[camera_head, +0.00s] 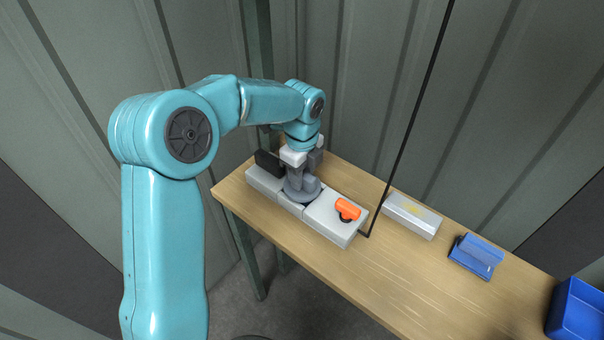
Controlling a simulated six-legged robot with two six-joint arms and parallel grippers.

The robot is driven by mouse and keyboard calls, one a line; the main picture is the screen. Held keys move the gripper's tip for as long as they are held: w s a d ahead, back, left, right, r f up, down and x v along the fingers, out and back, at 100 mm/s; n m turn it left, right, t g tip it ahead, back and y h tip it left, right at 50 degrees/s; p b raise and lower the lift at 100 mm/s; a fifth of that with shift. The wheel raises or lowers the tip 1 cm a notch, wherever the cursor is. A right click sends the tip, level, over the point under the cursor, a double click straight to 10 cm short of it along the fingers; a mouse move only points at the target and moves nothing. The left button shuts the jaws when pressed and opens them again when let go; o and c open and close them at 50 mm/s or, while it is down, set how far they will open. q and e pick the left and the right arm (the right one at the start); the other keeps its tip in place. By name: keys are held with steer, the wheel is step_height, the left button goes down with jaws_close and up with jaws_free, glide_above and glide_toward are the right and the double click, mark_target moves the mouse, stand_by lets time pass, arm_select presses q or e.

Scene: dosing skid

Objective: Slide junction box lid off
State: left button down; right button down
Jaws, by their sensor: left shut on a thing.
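My left gripper (301,174) points down over a long light grey unit (324,219) on the table, left of that box. It is shut on a dark grey rounded part (302,190) at the middle of the unit. The fingertips are partly hidden, so the exact grip is unclear. My left gripper is well apart from the pale grey box. My right gripper is not in view.
An orange-handled part (347,209) sits on the unit's right end, and a black block (268,163) is at its left end. A thin black cable (411,118) runs upward. A blue holder (476,256) and blue bin (577,312) stand right. The table's front strip is clear.

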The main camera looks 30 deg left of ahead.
arm_select(q)
steer(key=shift+r+p, duration=1.4)
steer(key=shift+r, duration=0.55)
steer(key=shift+d, duration=0.1)
